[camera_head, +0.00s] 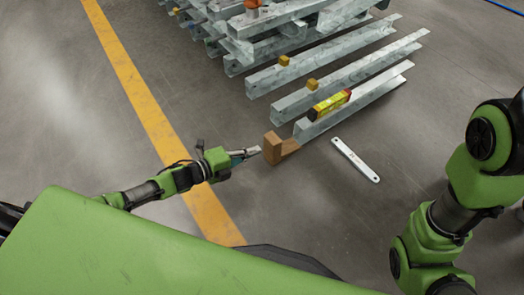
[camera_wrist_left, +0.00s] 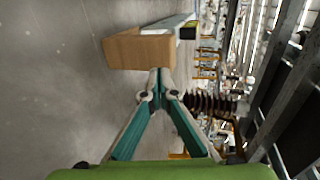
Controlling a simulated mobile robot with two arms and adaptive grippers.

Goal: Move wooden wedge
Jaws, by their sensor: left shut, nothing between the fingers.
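The wooden wedge (camera_head: 272,149) is a brown block on the floor at the near end of the closest metal beam (camera_head: 352,103). A lower, sloping wooden part extends from it toward the beam. In the left wrist view the wedge (camera_wrist_left: 139,50) is just beyond my fingertips. My left gripper (camera_head: 256,151) points at the wedge's left side, shut and empty. In the left wrist view its fingertips (camera_wrist_left: 160,76) are together close to the wedge's face; I cannot tell whether they touch it. My right arm shows at the right, but its gripper is out of view.
A yellow level (camera_head: 329,104) lies along the closest beam. A white bar-shaped tool (camera_head: 355,159) lies on the floor to the right. Small yellow blocks (camera_head: 312,84) sit on the beams behind. A yellow floor line (camera_head: 150,107) runs on the left.

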